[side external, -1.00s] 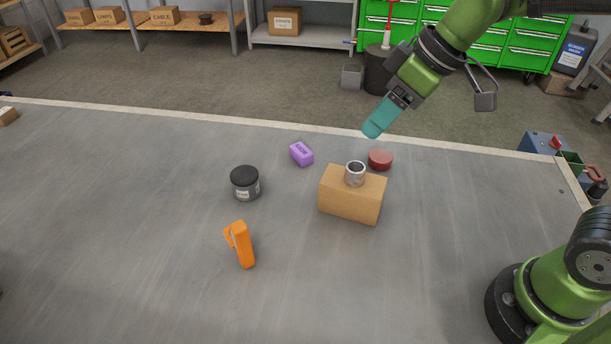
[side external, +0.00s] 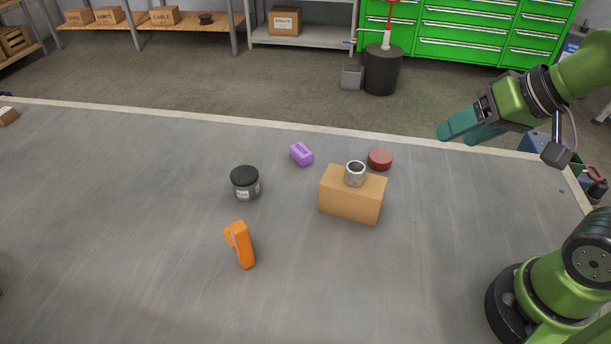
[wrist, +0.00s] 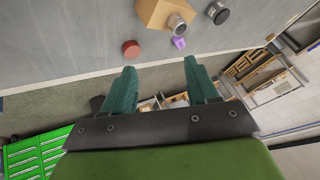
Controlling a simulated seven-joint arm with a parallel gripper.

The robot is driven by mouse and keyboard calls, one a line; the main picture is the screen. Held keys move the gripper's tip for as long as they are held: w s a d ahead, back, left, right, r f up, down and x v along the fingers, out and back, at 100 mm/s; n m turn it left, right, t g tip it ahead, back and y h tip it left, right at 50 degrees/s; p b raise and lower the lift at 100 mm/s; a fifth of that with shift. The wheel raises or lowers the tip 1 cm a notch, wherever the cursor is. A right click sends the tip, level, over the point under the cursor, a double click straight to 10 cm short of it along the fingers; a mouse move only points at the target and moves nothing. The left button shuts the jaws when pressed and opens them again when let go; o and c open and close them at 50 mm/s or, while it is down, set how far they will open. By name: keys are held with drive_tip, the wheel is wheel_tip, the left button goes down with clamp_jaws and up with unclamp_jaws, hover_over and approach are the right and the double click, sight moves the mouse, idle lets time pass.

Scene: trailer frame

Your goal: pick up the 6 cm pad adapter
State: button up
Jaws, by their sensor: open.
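A short hollow metal cylinder (side external: 355,173), which looks like the pad adapter, stands upright on top of a cardboard box (side external: 350,200) on the grey table. It also shows in the wrist view, where the metal cylinder (wrist: 177,24) is at the top, beyond my fingertips. My gripper (side external: 458,136) is up at the right, over the table's far edge area, well apart from the cylinder and tilted. Its two teal fingers are spread with nothing between them in the wrist view (wrist: 160,68).
A dark red disc (side external: 380,158) lies just behind the box. A purple block (side external: 301,153), a black-lidded jar (side external: 245,183) and an orange tool-like object (side external: 240,245) are to the left. The table's left and front areas are mostly clear.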

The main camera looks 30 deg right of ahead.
idle(0.3)
drive_tip(key=o, duration=0.7)
drive_tip(key=n+g, duration=0.3)
drive_tip(key=n, duration=0.5)
approach(246, 175)
drive_tip(key=x, duration=0.6)
drive_tip(key=shift+w+d, duration=0.2)
drive_tip(key=shift+w, duration=0.05)
drive_tip(key=shift+s+x, duration=0.1)
drive_tip(key=shift+x, duration=1.4)
drive_tip(key=shift+s+x, duration=0.15)
drive_tip(key=shift+x, duration=1.3)
